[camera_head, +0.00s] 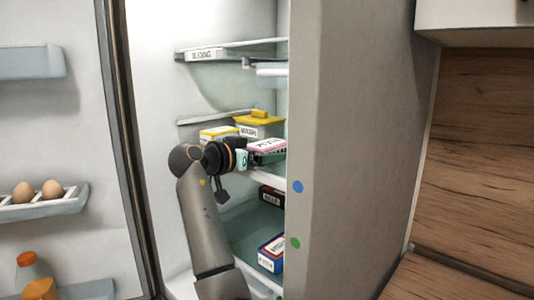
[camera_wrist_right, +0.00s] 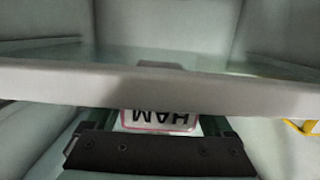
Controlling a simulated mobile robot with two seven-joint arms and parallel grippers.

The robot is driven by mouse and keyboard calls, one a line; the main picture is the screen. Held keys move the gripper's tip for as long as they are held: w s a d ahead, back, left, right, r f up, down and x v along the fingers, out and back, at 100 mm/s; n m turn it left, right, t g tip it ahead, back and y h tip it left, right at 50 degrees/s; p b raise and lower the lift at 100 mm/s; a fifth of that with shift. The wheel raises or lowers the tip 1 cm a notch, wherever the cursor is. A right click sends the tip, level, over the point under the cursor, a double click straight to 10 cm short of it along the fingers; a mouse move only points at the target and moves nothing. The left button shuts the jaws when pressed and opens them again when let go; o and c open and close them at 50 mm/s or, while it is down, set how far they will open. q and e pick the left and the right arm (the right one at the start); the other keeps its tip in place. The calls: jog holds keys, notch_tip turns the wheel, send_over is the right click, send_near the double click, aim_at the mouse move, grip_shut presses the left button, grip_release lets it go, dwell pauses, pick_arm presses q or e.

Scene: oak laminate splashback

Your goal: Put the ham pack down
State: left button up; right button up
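The ham pack (camera_head: 267,146), with a pink and white top, is inside the open fridge at the middle shelf level. In the right wrist view its white label (camera_wrist_right: 160,119) reads HAM upside down, with a pink border. My right gripper (camera_head: 254,158) reaches in from the left and is shut on the pack. In the wrist view the fingers stand at both sides of the pack, and a pale shelf edge hides its far part. I cannot tell whether the pack touches the shelf below. My left gripper is not in view.
Yellow-lidded (camera_head: 259,121) and yellow-white (camera_head: 218,132) boxes stand behind the pack. A glass shelf with a front rail (camera_wrist_right: 150,87) crosses close by. Dark (camera_head: 271,195) and blue-red (camera_head: 271,253) packs lie lower. The fridge side wall (camera_head: 350,150) bounds the right; eggs (camera_head: 38,190) sit in the door.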

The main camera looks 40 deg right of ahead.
jog(key=shift+o, duration=0.8)
jog(key=shift+r, duration=0.1)
jog(key=shift+r, duration=0.15)
jog(key=s+a+r+b, duration=0.1)
jog(key=a, duration=1.1)
jog(key=shift+r+b, duration=0.35)
jog(key=shift+d, duration=0.1)
